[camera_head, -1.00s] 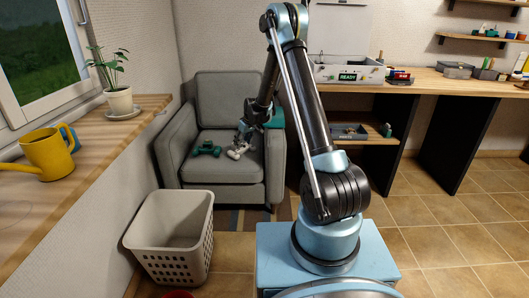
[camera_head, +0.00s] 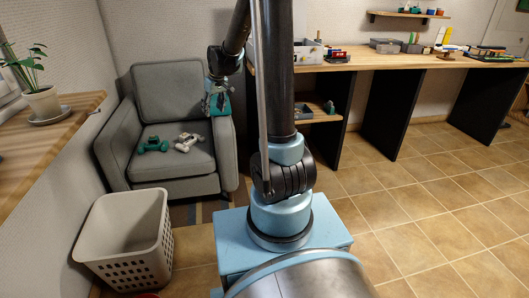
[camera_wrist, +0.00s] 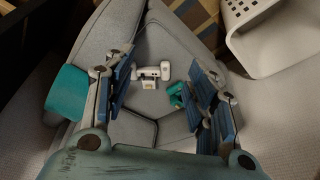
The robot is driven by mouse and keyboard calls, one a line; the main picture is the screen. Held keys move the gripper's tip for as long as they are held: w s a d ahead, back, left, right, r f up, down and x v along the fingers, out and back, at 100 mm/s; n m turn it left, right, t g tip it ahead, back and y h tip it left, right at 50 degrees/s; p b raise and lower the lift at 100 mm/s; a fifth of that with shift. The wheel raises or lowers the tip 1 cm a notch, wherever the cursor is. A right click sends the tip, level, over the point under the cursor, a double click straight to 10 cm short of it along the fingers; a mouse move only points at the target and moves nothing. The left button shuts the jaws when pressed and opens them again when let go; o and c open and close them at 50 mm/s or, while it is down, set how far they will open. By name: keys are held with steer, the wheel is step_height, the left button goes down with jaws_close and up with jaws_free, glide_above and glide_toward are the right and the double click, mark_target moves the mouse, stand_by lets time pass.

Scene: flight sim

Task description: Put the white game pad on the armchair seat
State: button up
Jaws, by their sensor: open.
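The white game pad (camera_head: 188,141) lies on the seat of the grey armchair (camera_head: 172,163). In the wrist view the white game pad (camera_wrist: 151,72) shows on the seat, between and beyond the fingers. My gripper (camera_head: 217,112) is by the chair's right armrest in the head view, apart from the game pad. In the wrist view my gripper (camera_wrist: 161,70) is open, its blue-padded fingers spread with nothing between them. A green game pad (camera_head: 153,145) lies left of the white one; in the wrist view this green pad (camera_wrist: 178,95) is partly hidden by a finger.
A teal item (camera_wrist: 68,92) lies on an armrest. A beige laundry basket (camera_head: 127,240) stands in front of the chair. A windowsill with a plant (camera_head: 38,95) is at the left. A long workbench (camera_head: 400,61) runs behind at the right. Tiled floor on the right is clear.

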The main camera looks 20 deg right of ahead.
steer(key=s+d+r+m, duration=0.1)
steer(key=s+d+r, duration=0.15)
steer(key=s, duration=0.35)
steer(key=s+d+r+m, duration=0.1)
steer(key=s+d+r, duration=0.15)
steer(key=s, duration=0.25)
steer(key=s+d+f+m, duration=0.1)
steer(key=s+d+f, duration=0.1)
steer(key=s, duration=0.7)
steer(key=s+d+f+m+h, duration=0.1)
steer(key=s+d, duration=0.3)
steer(key=s, duration=0.4)
steer(key=s+d+f+m+h, duration=0.1)
steer(key=s+d+f, duration=0.2)
steer(key=s, duration=0.6)
steer(key=shift+s+f+g, duration=0.25)
steer(key=shift+s+g, duration=0.1)
steer(key=shift+g, duration=0.05)
